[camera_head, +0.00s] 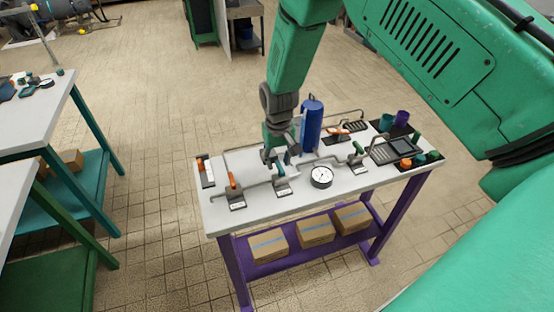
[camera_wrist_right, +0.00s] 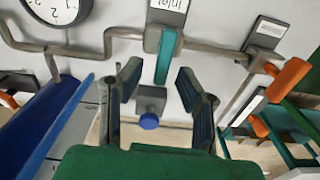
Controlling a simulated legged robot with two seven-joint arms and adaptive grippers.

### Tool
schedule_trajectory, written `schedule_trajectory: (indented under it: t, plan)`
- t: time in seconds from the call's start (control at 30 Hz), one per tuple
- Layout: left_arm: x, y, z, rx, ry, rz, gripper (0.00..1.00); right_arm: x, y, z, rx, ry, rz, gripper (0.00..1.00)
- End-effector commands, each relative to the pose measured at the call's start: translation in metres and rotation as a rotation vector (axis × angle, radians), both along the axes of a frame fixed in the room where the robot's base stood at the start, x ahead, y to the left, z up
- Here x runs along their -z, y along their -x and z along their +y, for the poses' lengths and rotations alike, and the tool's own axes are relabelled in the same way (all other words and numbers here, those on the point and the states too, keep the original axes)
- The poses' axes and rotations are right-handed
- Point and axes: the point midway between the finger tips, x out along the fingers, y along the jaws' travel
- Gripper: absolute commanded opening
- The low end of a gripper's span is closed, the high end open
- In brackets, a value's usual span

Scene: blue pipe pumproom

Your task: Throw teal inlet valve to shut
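The teal inlet valve handle (camera_wrist_right: 167,55) stands on a grey pipe beside an upside-down label (camera_wrist_right: 173,9) reading "Inlet". In the head view the valve (camera_head: 280,171) is small, on the white table, just below and right of my right gripper (camera_head: 276,156). In the wrist view my right gripper (camera_wrist_right: 157,75) is open. Its two dark fingertips lie on either side of the handle's lower end; contact is not visible. Between the fingers is a grey block with a blue round end (camera_wrist_right: 149,121). My left gripper is not in view.
Orange-handled valves (camera_head: 232,181), a round gauge (camera_head: 321,176), a blue cylinder (camera_head: 312,127) and a green-handled valve (camera_head: 358,149) stand close by on the table (camera_head: 215,217). Boxes (camera_head: 268,244) sit on the purple shelf. Open floor lies left of the table.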

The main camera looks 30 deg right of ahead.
Motion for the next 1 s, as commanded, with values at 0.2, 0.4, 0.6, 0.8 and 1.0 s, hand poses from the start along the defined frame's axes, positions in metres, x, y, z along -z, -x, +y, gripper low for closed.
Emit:
schedule_trajectory:
  t: [0.2, 0.4, 0.6, 0.8, 1.0]
  plan:
    - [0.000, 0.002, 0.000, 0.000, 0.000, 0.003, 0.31, -0.029, -0.002, 0.000, -0.001, 0.000, -0.003, 0.31]
    - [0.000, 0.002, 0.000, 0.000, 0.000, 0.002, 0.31, -0.073, -0.003, 0.000, -0.001, 0.000, -0.004, 0.31]
    - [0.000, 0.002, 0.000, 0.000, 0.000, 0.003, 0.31, -0.105, -0.003, 0.000, 0.000, 0.001, -0.002, 0.31]
    - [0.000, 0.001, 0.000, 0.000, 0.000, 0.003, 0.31, -0.117, -0.003, 0.000, 0.000, 0.000, 0.000, 0.31]
    - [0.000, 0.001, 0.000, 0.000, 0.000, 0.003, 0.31, -0.117, -0.003, 0.000, 0.000, 0.000, 0.000, 0.31]
